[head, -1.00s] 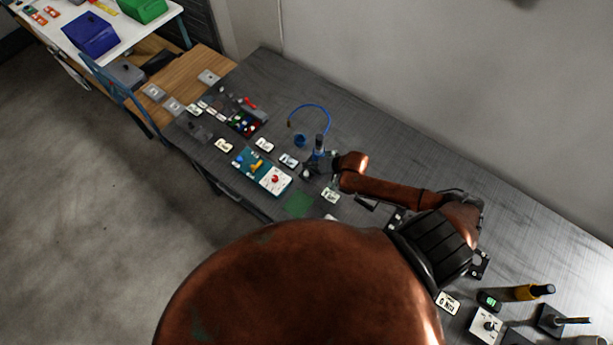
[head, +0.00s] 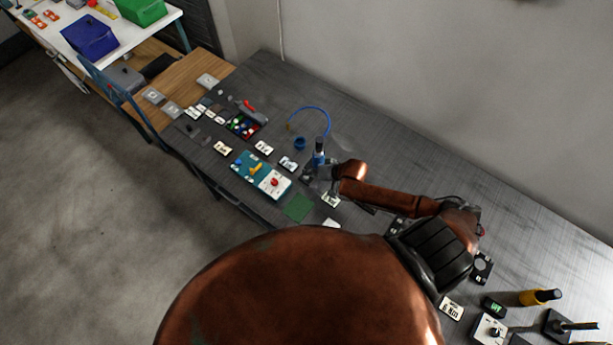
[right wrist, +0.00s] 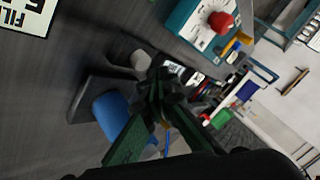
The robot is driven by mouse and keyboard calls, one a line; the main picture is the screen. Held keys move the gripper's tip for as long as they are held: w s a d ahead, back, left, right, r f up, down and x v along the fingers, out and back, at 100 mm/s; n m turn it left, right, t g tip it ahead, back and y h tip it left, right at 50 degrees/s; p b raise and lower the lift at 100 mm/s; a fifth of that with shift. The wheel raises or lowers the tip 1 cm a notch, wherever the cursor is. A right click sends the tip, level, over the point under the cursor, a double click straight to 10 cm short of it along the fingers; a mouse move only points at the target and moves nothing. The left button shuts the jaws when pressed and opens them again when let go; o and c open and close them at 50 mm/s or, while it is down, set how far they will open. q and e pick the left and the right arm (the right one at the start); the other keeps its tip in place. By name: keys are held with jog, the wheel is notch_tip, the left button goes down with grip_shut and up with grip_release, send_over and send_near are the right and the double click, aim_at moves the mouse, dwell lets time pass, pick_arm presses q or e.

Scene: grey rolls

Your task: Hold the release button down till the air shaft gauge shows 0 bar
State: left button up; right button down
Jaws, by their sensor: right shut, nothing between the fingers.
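In the head view my right arm reaches across the grey table to a small upright fixture with a blue cylinder (head: 319,157). In the right wrist view my right gripper (right wrist: 160,85) is shut and empty, its dark green fingers together. Beside the fingers are the blue cylinder (right wrist: 115,112), a dark base plate (right wrist: 86,98) and a pale round knob (right wrist: 142,60). I cannot tell whether the fingertips touch the knob or whether it is the release button. No gauge reading is legible. My left gripper is not in view.
A blue hose (head: 321,109) loops behind the fixture. A teal and white box with a red button (head: 274,182) stands to its left, near a green square (head: 297,207). A yellow-handled tool (head: 535,297) lies at the right. The table's back strip is clear.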

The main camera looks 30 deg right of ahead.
aim_at(308, 177)
jog(key=shift+f, duration=0.15)
dwell(0.7)
jog(key=shift+f, duration=0.25)
jog(key=shift+f, duration=0.6)
dwell(2.0)
jog(key=shift+r, duration=0.1)
dwell(1.4)
jog(key=shift+r+p, duration=0.9)
jog(key=shift+r, duration=0.05)
notch_tip(308, 177, up, 5)
jog(key=p, duration=0.5)
